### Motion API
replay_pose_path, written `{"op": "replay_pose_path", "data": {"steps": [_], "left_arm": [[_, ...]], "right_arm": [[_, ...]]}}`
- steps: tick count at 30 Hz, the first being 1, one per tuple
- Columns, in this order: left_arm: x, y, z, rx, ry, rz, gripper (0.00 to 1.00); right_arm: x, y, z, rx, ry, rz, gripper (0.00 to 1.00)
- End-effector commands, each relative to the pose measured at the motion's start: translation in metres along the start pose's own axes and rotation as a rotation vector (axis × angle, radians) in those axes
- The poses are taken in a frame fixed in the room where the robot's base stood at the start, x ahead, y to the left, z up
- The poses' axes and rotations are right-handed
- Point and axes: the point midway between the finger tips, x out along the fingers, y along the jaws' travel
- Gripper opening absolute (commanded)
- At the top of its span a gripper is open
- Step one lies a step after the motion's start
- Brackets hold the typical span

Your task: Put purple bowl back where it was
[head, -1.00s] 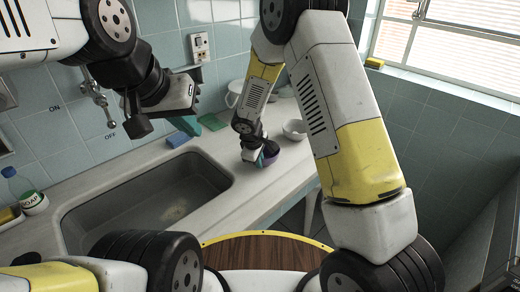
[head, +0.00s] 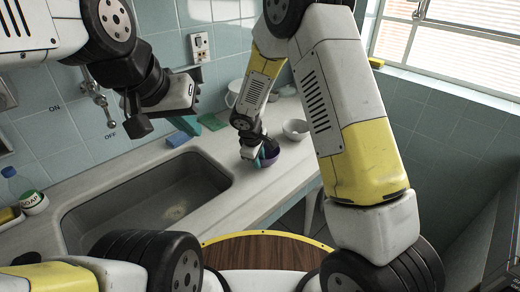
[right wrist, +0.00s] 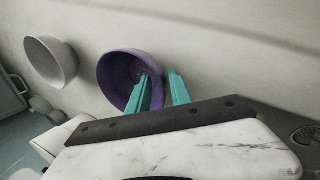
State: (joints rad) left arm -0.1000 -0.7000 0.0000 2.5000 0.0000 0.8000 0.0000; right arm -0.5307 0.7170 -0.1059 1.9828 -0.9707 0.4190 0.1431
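The purple bowl (head: 271,160) stands on the counter right of the sink; in the right wrist view the purple bowl (right wrist: 117,72) shows its inside. My right gripper (head: 263,158) is at its rim. In the right wrist view the teal fingers of my right gripper (right wrist: 160,82) straddle the bowl's wall, one inside the bowl and one outside, with a gap between them.
A white bowl (head: 295,129) stands behind the purple one; it also shows in the right wrist view (right wrist: 50,61). A blue sponge (head: 177,138) and a green one (head: 212,122) lie behind the sink (head: 150,200). A soap bottle (head: 28,192) is at the far left.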

Motion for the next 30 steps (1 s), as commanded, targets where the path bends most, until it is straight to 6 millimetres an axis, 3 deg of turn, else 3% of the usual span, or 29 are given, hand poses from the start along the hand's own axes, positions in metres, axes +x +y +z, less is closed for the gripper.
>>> {"op": "replay_pose_path", "data": {"steps": [9,20,23,30], "left_arm": [[0.000,0.000,0.000,0.000,0.000,0.000,0.00],[0.000,0.000,0.000,0.000,0.000,0.000,0.00],[0.000,0.000,0.000,0.000,0.000,0.000,0.00],[0.000,0.000,0.000,0.000,0.000,0.000,0.00]], "right_arm": [[-0.070,0.000,-0.001,0.001,0.004,0.001,0.25],[-0.112,0.005,0.009,0.038,0.005,-0.001,0.25],[-0.136,0.017,0.031,0.131,0.017,-0.005,0.25],[-0.220,0.029,0.119,0.492,0.081,-0.040,0.25]]}}
